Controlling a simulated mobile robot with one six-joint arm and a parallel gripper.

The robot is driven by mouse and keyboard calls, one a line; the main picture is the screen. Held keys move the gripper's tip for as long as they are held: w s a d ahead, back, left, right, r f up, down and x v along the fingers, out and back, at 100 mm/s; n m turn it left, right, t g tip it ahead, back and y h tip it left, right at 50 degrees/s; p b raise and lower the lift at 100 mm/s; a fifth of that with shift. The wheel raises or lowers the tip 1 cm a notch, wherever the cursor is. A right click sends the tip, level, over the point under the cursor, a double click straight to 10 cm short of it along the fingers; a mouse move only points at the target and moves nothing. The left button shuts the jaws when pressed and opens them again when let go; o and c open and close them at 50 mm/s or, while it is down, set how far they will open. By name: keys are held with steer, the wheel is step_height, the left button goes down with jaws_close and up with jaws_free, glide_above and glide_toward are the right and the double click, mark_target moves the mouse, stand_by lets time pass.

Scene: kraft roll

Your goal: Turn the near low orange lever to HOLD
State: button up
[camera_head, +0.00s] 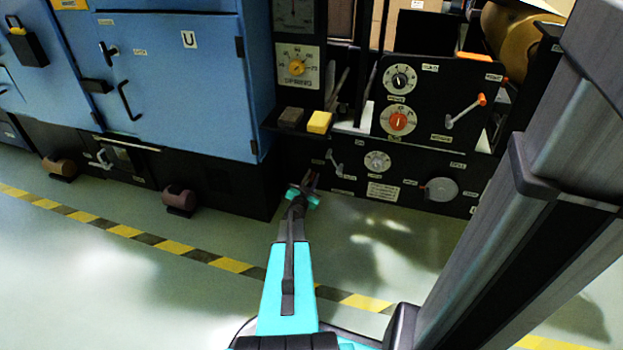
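My gripper (312,180) is at the end of my turquoise arm, low in front of the dark lower panel (410,168) of the machine. Its dark fingertips point up and away, close to the panel's left end. A small grey lever (334,160) stands on that panel just above and right of the fingertips; I cannot tell whether they touch. A lever with an orange tip (466,110) sits higher on the right, on the upper black panel, tilted up to the right. Labels near both levers are too small to read. I cannot tell whether my fingers are open.
A grey dial (377,161) and a round grey knob (441,189) are on the lower panel. An orange dial (399,121) is above. A yellow block (319,122) sits on a ledge above my gripper. Blue cabinets (185,80) stand left. The floor (150,280) is clear.

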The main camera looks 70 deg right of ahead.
jaws_close()
steer(key=shift+w+a+f, duration=0.1)
steer(key=shift+w, duration=0.05)
